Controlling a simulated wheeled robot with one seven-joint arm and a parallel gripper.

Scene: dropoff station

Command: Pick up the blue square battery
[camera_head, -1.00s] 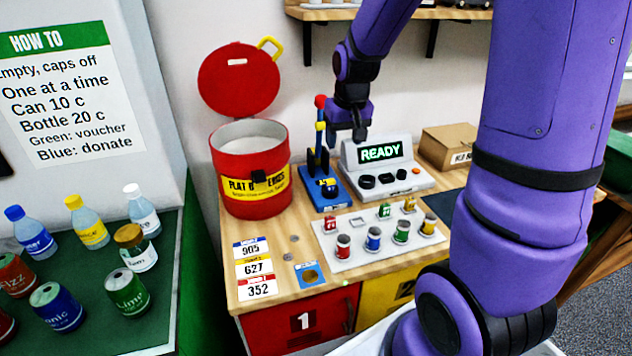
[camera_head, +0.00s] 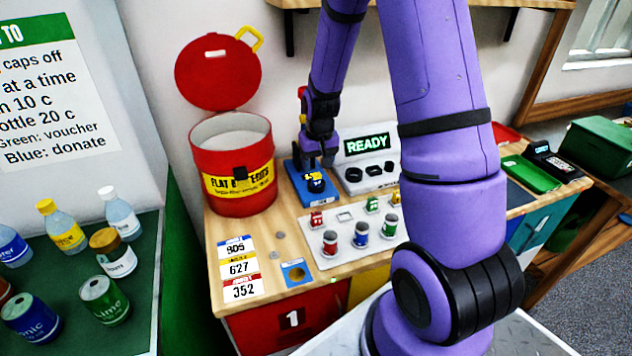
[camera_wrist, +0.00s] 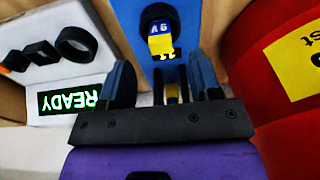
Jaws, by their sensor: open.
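The blue square battery (camera_head: 316,186), with a yellow label, sits on the blue tester stand (camera_head: 297,183) at the back of the counter. In the wrist view its yellow and blue body with "9V" (camera_wrist: 161,42) shows by a black ring on the blue base. My gripper (camera_head: 317,161) is above the stand, close over the battery. In the wrist view the jaws (camera_wrist: 163,80) are apart with nothing held between them, and the battery lies beyond the tips, roughly centred between them. My gripper and arm partly hide the stand's upright.
The red bin (camera_head: 205,160) stands close left of the stand. The READY console (camera_head: 368,170) is close on the right. In front, a white tray (camera_head: 325,258) holds several coloured batteries and has an empty square slot (camera_head: 345,216).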

